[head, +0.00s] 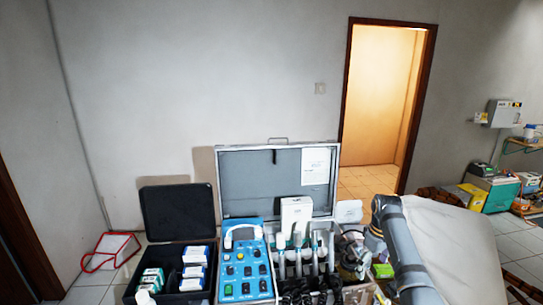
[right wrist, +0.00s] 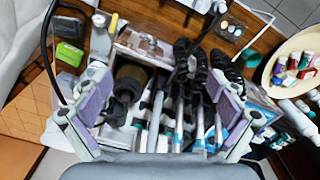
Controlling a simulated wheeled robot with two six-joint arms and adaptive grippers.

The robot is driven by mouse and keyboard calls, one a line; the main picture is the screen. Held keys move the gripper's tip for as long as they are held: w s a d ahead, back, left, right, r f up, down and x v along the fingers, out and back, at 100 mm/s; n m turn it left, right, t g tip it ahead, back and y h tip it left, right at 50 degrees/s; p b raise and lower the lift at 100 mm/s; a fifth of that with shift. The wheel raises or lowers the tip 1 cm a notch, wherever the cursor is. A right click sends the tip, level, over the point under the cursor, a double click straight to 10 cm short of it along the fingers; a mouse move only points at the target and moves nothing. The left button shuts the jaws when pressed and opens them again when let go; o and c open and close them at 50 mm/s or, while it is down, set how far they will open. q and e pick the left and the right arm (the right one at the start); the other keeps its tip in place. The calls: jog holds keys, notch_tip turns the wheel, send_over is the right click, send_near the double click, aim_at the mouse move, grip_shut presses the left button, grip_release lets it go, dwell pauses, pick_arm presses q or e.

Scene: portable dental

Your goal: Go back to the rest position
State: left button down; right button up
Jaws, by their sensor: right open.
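My right gripper (right wrist: 160,98) is open, its two purple-padded fingers spread wide with nothing held between them. In the right wrist view it is over the dental unit's handpieces (right wrist: 178,118) and their black coiled cords (right wrist: 190,60); I cannot tell whether it touches any. In the head view my right arm comes in at the lower right, with the gripper (head: 352,252) small at the right end of the open metal case (head: 245,180). A blue control panel (head: 243,270) stands in front of the case's raised lid. My left gripper is not in view.
A black case (head: 178,212) with small boxes stands open at left. A white box (head: 296,214) stands behind the handpieces. A pale covered surface (head: 450,240) lies right of my arm. In the right wrist view, a round tray (right wrist: 290,65) holds small bottles. Open air lies above the cases.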

jog(key=s+a+f+m+t+h, duration=0.1)
jog(key=s+a+f+m+t, duration=0.15)
jog(key=s+f, duration=1.1)
jog(key=s+a+r+m+t, duration=0.1)
jog(key=s+a+r, duration=0.1)
jog(key=s, duration=0.7)
jog(key=s+a+r+m, duration=0.2)
jog(key=s, duration=0.8)
notch_tip(320, 180, down, 26)
jog(key=d+g+b, duration=0.1)
jog(key=d+b, duration=0.1)
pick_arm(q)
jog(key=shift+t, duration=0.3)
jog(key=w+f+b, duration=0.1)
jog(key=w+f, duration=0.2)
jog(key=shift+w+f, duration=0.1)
pick_arm(e)
jog(key=s+d+f+g, duration=0.1)
jog(key=s+f, duration=1.9)
jog(key=shift+s+d, duration=0.2)
jog(key=shift+f, duration=0.1)
